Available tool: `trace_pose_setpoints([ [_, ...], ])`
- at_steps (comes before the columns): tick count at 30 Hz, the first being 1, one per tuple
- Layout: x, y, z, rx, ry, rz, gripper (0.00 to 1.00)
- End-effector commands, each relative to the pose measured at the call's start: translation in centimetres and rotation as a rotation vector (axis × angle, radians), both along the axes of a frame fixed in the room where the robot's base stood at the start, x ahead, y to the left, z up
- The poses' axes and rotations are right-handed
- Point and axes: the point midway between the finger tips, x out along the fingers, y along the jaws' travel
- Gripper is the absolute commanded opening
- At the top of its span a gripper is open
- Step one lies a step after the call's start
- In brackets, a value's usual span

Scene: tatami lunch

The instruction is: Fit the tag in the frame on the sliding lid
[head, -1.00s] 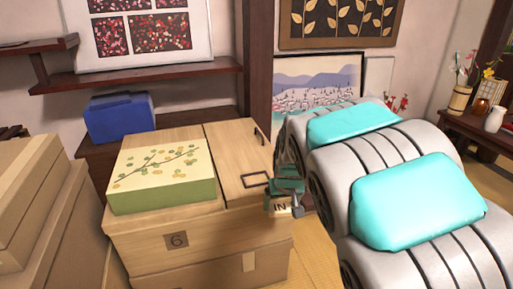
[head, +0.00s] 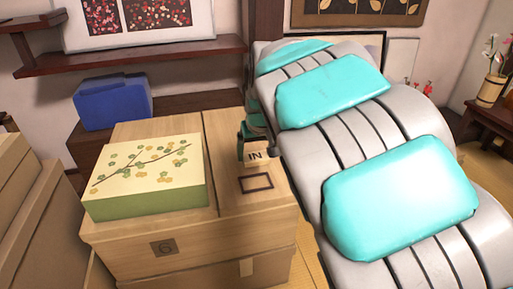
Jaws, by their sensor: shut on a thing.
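The tag (head: 255,155), a small pale piece marked "IN", is held in my gripper (head: 250,140) above the sliding lid (head: 226,143). My gripper is shut on its upper part. The dark rectangular frame (head: 257,183) is on the near part of the lid, just below the tag in the picture, and looks empty. The tag appears upright and apart from the frame; its exact height over the lid cannot be told. My arm hides the lid's far right side and most of the gripper.
A green box with a floral top (head: 147,177) sits on the left of the wooden crate marked 6 (head: 190,240). Cardboard boxes (head: 35,205) stand at the left. A wall shelf (head: 130,68) runs above.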

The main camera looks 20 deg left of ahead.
Motion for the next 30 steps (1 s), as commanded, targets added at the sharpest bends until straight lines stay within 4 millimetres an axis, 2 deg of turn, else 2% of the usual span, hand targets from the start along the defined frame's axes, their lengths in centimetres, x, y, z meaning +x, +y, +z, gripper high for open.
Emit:
trace_pose_setpoints([
  [21,-0.1,0.0,-6.4,-0.001,0.002,0.0,0.34],
  [30,0.0,0.0,-7.1,0.0,0.001,-0.001,0.34],
])
